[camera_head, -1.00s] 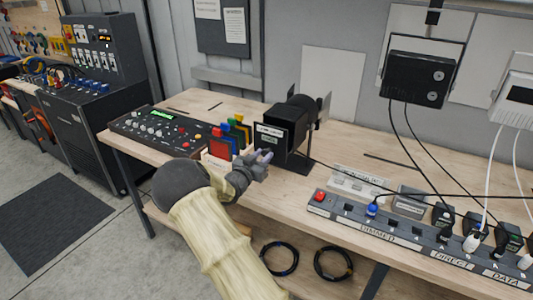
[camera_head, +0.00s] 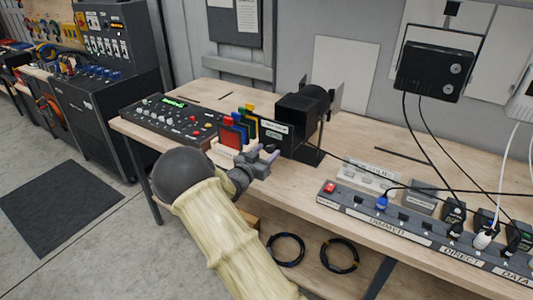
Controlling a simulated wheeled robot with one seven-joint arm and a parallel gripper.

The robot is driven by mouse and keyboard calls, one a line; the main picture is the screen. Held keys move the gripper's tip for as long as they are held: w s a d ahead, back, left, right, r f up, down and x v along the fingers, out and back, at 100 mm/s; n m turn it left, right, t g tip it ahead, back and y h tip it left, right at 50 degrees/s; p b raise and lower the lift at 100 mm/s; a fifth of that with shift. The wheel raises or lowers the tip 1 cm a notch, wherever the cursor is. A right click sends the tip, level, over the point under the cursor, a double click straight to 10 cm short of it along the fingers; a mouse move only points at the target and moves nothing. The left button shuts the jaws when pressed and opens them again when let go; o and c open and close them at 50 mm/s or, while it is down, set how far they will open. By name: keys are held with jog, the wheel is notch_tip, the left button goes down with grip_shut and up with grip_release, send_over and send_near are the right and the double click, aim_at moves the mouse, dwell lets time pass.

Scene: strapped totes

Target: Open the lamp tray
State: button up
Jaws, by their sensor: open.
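The black lamp housing (camera_head: 300,117) stands on a bracket on the wooden bench. Its near face carries a small white label (camera_head: 274,128), and the lamp tray seems to be on this face. The tray's edges and any handle are too small or hidden to make out. My gripper (camera_head: 272,154) is open, just below and in front of this labelled face. It looks empty. I cannot tell whether its fingers touch the lamp.
Coloured filter frames (camera_head: 232,132) stand in a holder just left of my gripper. A control desk (camera_head: 172,118) lies farther left. A labelled power strip (camera_head: 420,232) with cables runs along the bench's right front. Coiled cables (camera_head: 286,250) lie below.

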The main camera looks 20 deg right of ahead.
jog(key=b+v, duration=0.2)
jog(key=v, duration=1.5)
jog(key=shift+a+b, duration=0.2)
jog(key=shift+b, duration=0.2)
jog(key=shift+s+d+f, duration=0.1)
jog(key=s+d+n+g+y+p, duration=0.1)
jog(key=s+n+g+y+p, duration=0.1)
jog(key=s+n+g+y, duration=0.2)
jog(key=s+d+f+n+g+y+p, duration=0.1)
jog(key=s+n+g+y, duration=0.3)
jog(key=s+y, duration=0.6)
jog(key=s+n, duration=0.2)
jog(key=s, duration=0.6)
jog(key=shift+d+p, duration=0.15)
jog(key=shift+p, duration=0.25)
